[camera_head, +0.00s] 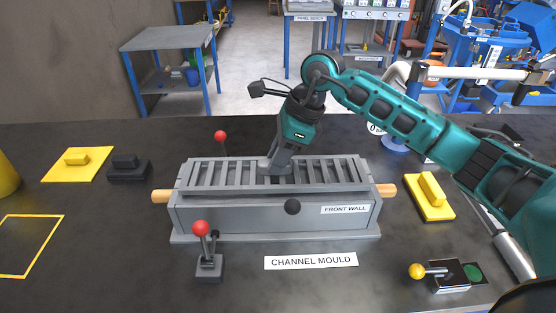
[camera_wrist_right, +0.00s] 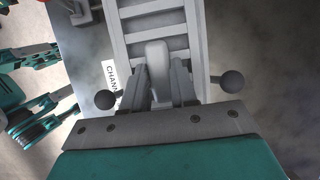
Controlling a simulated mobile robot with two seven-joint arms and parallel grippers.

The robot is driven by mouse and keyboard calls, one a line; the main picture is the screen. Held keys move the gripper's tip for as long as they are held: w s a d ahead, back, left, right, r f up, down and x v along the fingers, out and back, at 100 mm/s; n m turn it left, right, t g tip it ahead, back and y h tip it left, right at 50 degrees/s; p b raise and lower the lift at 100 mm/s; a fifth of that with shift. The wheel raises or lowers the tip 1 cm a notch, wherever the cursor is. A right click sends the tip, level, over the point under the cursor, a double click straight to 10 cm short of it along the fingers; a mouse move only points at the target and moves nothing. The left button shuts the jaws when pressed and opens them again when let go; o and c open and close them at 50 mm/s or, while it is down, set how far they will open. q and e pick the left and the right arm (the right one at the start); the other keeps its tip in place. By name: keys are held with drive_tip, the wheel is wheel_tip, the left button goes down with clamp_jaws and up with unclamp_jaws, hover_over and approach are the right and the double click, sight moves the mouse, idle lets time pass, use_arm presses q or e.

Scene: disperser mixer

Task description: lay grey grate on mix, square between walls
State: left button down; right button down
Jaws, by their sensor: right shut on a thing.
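The grey grate (camera_head: 330,172), a row of slats, lies along the top of the channel mould, between the front wall (camera_head: 250,217) and the back side. In the head view it looks roughly parallel to the walls; I cannot tell whether it rests fully down. The mix under it is hidden or too dark to make out. My right gripper (camera_head: 276,166) comes down from above and is shut on the grate's middle grip. In the right wrist view the fingers (camera_wrist_right: 158,88) close around this pale grip, with slats (camera_wrist_right: 150,28) beyond.
Wooden handles (camera_head: 386,190) stick out at both mould ends. Red-knobbed levers stand in front (camera_head: 201,229) and behind (camera_head: 220,135). Yellow (camera_head: 76,160) and black (camera_head: 127,166) blocks lie left, another yellow block (camera_head: 430,196) right.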

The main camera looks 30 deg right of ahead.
drive_tip(key=shift+f, duration=0.55)
drive_tip(key=shift+f, duration=0.1)
drive_tip(key=c, duration=0.9)
unclamp_jaws()
